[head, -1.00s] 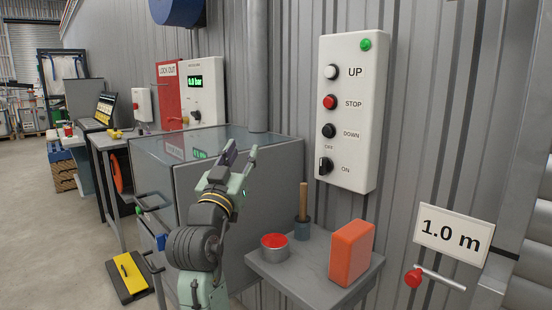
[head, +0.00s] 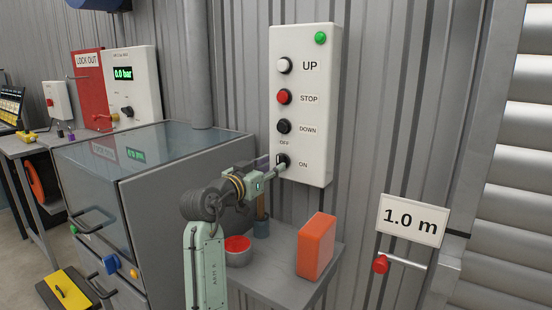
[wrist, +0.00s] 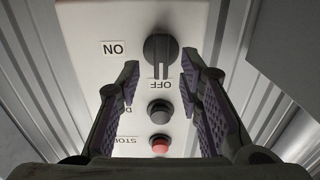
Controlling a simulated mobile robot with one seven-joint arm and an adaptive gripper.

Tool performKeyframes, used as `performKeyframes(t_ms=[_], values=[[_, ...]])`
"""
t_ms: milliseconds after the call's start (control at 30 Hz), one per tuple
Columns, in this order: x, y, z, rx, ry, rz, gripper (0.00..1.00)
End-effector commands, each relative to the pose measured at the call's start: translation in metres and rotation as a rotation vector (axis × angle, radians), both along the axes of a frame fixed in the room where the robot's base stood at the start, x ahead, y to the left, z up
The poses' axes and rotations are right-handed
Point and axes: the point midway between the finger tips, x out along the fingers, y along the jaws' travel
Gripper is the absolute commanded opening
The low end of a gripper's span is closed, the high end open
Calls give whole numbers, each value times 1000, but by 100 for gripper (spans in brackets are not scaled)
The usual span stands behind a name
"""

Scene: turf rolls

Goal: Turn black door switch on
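The black door switch (head: 282,159) is a rotary knob at the bottom of a white control panel (head: 312,150), with an OFF label above it and an ON label to its right. The wrist view, upside down, shows the black knob (wrist: 160,48) with its grip bar pointing at the OFF label. My gripper (head: 275,172) is at the knob in the head view and partly covers it. In the wrist view my gripper (wrist: 160,65) is open, one finger on each side of the knob, with visible gaps. Whether the tips reach knob depth is unclear.
Above the knob are the black DOWN (head: 284,127), red STOP (head: 284,97) and white UP (head: 285,66) buttons. Below, a small grey table (head: 262,280) holds a red-topped tin (head: 238,251) and an orange block (head: 316,246). A glass-topped grey cabinet (head: 150,220) stands left.

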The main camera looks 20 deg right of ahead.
Motion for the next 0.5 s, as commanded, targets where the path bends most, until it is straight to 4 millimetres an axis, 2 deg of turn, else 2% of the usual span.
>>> performKeyframes(t_ms=[33, 200, 500], values=[[5, -8, 3, 1, 2, -2, 33], [18, -23, 2, -1, -1, 0, 33], [23, -29, 0, 0, -2, 1, 33]])
